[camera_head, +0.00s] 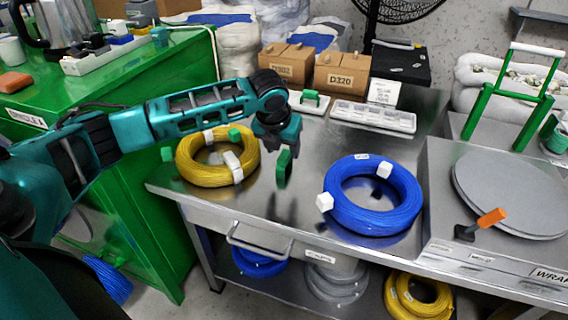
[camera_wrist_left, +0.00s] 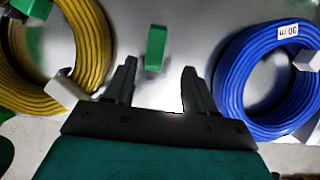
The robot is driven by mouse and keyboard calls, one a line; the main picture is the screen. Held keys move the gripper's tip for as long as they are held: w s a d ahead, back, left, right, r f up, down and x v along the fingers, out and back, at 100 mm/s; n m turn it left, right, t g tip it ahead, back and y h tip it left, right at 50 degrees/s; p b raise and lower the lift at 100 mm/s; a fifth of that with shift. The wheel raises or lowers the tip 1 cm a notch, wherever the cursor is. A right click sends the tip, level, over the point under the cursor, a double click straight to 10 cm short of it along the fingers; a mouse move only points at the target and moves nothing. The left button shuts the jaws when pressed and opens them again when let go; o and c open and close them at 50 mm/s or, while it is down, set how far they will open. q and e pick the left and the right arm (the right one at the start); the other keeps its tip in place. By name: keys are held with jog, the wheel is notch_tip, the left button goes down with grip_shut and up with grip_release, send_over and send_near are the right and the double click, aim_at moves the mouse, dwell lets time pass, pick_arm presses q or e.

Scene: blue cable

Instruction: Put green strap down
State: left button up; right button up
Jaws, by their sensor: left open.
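A green strap (camera_head: 284,168) shows just below my left gripper (camera_head: 279,146) in the head view, between the yellow coil and the blue coil. In the left wrist view the same green strap (camera_wrist_left: 155,47) is upright in the picture, just beyond the fingertips. My left gripper's two dark fingers (camera_wrist_left: 158,76) are spread apart with bare metal visible between them. I cannot tell whether the strap touches the tabletop. My right gripper is not in view.
The yellow coil (camera_head: 187,174) with white and green straps lies left on the metal table (camera_head: 300,205). The blue coil (camera_head: 345,213) with white straps lies right. Behind stand a green-strap holder (camera_head: 310,97), a white tray (camera_head: 373,117) and cardboard boxes (camera_head: 342,75). A turntable (camera_head: 515,190) is far right.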

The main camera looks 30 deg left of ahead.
aim_at(284, 156)
pick_arm(q)
jog(key=shift+x, duration=1.05)
jog(key=shift+a+b+x, duration=0.2)
jog(key=shift+b+x, duration=0.4)
jog(key=shift+x, duration=0.75)
jog(key=shift+a+b+x, duration=0.2)
jog(key=shift+b+x, duration=0.4)
jog(key=shift+x, duration=0.75)
jog(key=shift+w+r, duration=0.15)
jog(key=shift+c, duration=0.2)
grip_shut()
